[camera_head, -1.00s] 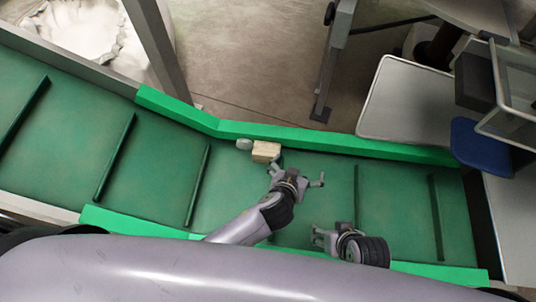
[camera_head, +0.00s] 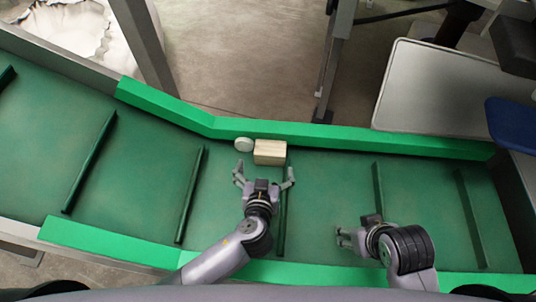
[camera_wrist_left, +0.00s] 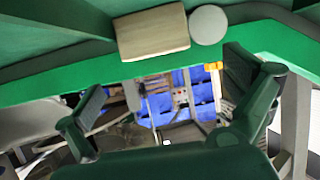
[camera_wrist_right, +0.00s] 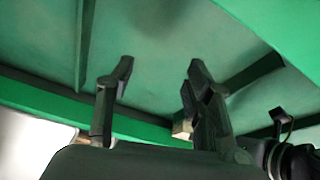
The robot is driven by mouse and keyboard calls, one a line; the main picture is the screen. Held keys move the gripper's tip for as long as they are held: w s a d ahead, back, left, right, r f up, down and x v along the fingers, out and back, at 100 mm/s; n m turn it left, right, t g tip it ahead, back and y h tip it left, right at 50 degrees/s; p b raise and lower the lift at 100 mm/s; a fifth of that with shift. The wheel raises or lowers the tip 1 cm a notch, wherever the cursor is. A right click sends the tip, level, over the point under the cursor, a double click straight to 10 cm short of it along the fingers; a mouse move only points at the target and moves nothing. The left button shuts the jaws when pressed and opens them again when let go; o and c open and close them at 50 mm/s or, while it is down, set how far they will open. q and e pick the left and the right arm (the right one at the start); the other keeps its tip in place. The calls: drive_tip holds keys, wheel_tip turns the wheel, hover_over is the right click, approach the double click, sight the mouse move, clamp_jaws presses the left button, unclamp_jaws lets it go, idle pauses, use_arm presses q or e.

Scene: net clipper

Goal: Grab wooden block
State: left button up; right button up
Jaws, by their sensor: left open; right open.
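A pale wooden block (camera_head: 270,152) lies on the green conveyor belt against its far green side wall. In the left wrist view the block (camera_wrist_left: 152,32) is at the top centre, beyond the fingers. My left gripper (camera_head: 264,171) is open and empty, just on the near side of the block, fingers pointing towards it. The block is not between the fingers. My right gripper (camera_head: 352,232) is open and empty over the belt, to the right and nearer. In the right wrist view a small beige patch (camera_wrist_right: 181,128) shows behind a finger; I cannot tell if it is the block.
A white round object (camera_head: 244,144) sits right beside the block, on its left. Dark raised bars (camera_head: 190,194) cross the belt (camera_head: 140,190). The green side wall (camera_head: 350,139) runs close behind the block. A grey panel (camera_head: 435,88) stands beyond the belt at right.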

sight(270, 150)
use_arm(q)
drive_tip(key=x, duration=0.4)
drive_tip(key=b+x, duration=0.1)
drive_tip(key=x, duration=0.2)
drive_tip(key=shift+w+d, duration=0.3)
drive_tip(key=shift+w, duration=0.3)
use_arm(e)
drive_tip(key=w+a+r+t+y, duration=0.1)
drive_tip(key=w+a+r+t, duration=0.1)
drive_tip(key=w, duration=0.5)
drive_tip(key=shift+w+a+r+t, duration=0.3)
drive_tip(key=shift+r+t, duration=0.3)
drive_tip(key=shift+t, duration=0.6)
use_arm(q)
drive_tip(key=c, duration=1.2)
drive_tip(key=shift+c, duration=0.5)
drive_tip(key=shift+r, duration=0.15)
use_arm(e)
drive_tip(key=shift+d, duration=0.1)
